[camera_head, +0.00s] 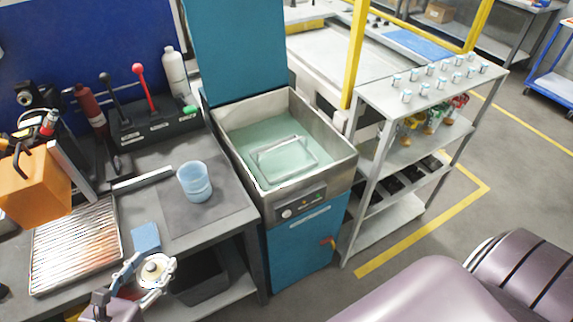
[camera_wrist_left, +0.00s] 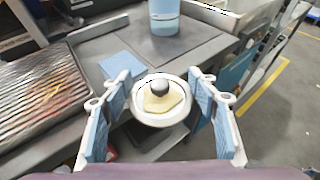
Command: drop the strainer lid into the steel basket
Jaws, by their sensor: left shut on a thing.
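The strainer lid (camera_head: 154,271) is a small pale round disc with a knob. It is held by my left gripper (camera_head: 143,277), in front of the workbench edge. In the left wrist view the lid (camera_wrist_left: 176,112) shows a white rim, a yellowish middle and a dark round knob, and sits between the blue-padded fingers of the left gripper (camera_wrist_left: 160,95). The steel basket (camera_head: 286,157) appears as a thin rectangular frame in the greenish liquid of the basin; its lower part is hard to see. The gripper is well left of and in front of it. My right gripper is not in view.
The steel-rimmed basin (camera_head: 345,158) tops a blue cabinet right of the workbench. On the bench are a blue translucent cup (camera_head: 195,182), a blue pad (camera_head: 145,238), a grill tray (camera_head: 75,250) and a lever box (camera_head: 150,128). A shelf rack (camera_head: 425,90) stands right of the basin.

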